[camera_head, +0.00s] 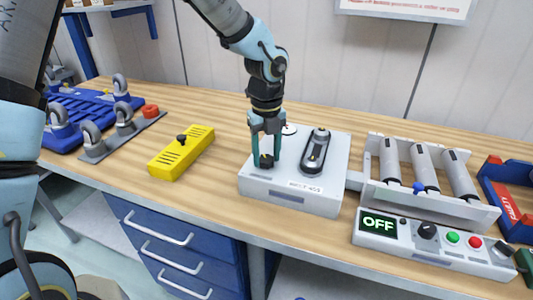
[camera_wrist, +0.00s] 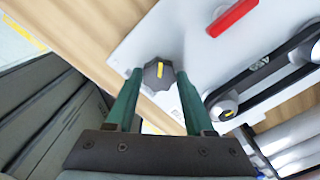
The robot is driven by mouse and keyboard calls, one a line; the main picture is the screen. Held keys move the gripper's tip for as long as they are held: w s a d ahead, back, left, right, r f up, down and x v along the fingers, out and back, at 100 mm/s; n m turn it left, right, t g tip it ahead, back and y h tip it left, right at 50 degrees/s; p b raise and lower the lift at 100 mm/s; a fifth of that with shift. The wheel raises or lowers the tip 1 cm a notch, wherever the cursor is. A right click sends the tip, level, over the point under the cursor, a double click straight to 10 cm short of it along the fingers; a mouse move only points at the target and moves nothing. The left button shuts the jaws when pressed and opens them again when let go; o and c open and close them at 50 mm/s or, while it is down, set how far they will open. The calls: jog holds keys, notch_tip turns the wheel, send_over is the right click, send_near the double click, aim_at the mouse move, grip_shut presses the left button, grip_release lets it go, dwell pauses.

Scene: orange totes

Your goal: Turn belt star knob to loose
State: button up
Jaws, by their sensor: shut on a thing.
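The belt star knob (camera_head: 267,161) is dark and lobed. It sits on the left part of the white belt unit (camera_head: 290,196). In the wrist view the knob (camera_wrist: 158,74) shows a yellow pointer line, standing nearly upright in the picture. My gripper (camera_head: 265,157) comes down from above, its green fingers on either side of the knob. In the wrist view the gripper (camera_wrist: 158,75) is shut on the knob, one fingertip at its left edge and one at its right. The belt (camera_head: 315,150), a dark loop around metal pulleys, is on the unit to the right of the knob.
A yellow block (camera_head: 170,160) with a black knob stands to the left. A roller conveyor (camera_head: 437,202) and a control box (camera_head: 430,245) reading OFF stand to the right. A red bar (camera_wrist: 232,17) lies on the unit. Wooden tabletop (camera_head: 225,205) shows between the yellow block and unit.

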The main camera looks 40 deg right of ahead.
grip_shut()
